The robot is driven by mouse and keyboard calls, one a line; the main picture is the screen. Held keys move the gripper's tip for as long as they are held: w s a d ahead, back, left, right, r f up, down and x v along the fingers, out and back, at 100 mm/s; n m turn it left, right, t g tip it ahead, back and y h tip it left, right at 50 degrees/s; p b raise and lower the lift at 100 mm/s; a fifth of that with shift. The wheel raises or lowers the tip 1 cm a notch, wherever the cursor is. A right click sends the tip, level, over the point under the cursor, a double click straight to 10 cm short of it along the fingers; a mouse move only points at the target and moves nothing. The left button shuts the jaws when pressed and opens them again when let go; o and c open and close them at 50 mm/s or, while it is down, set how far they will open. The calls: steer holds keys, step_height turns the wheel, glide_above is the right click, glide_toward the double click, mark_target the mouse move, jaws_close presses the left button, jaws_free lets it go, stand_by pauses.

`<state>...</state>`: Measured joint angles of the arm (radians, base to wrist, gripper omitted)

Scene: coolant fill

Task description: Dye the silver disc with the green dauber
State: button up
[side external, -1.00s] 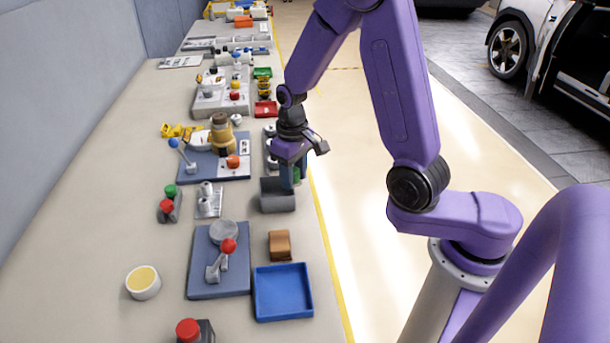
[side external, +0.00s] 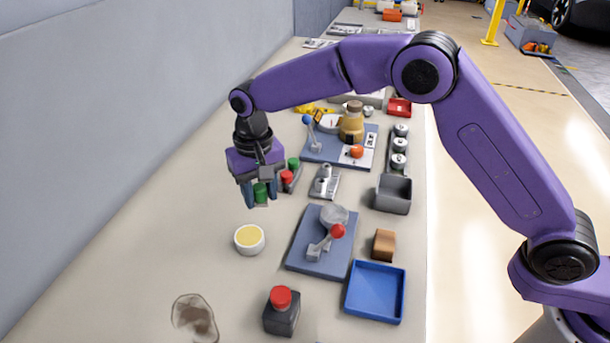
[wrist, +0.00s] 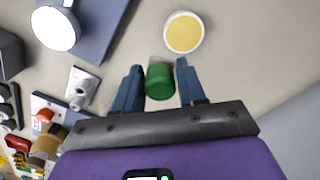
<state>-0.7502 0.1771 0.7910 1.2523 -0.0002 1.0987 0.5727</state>
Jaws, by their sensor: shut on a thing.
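My gripper (side external: 262,198) is shut on the green dauber (side external: 261,193), held above the table to the left of the small red and green buttons. In the wrist view, the dauber (wrist: 160,82) is a dark green cylinder between my two blue fingers. A white round dish with a yellow top (side external: 249,240) is close by, below the gripper in the picture. It also shows in the wrist view (wrist: 184,32). A grey, silver-looking disc (side external: 334,214) sits on a blue plate (side external: 305,258) beside a red-knobbed lever. It looks pale in the wrist view (wrist: 54,29).
A grey open box (side external: 394,196), a brown block (side external: 384,245) and a blue tray (side external: 375,292) line the right side. A rack of silver round pieces (side external: 399,145) stands farther back.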

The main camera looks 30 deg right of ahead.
mark_target(249, 236)
steer(key=a, duration=0.2)
steer(key=s+a, duration=0.1)
steer(key=a, duration=0.1)
steer(key=shift+s, duration=0.1)
steer(key=shift+f, duration=2.8)
steer(key=shift+f, duration=0.55)
step_height(249, 236, up, 7)
steer(key=shift+r, duration=0.1)
stand_by(0.4)
steer(key=shift+c, duration=1.2)
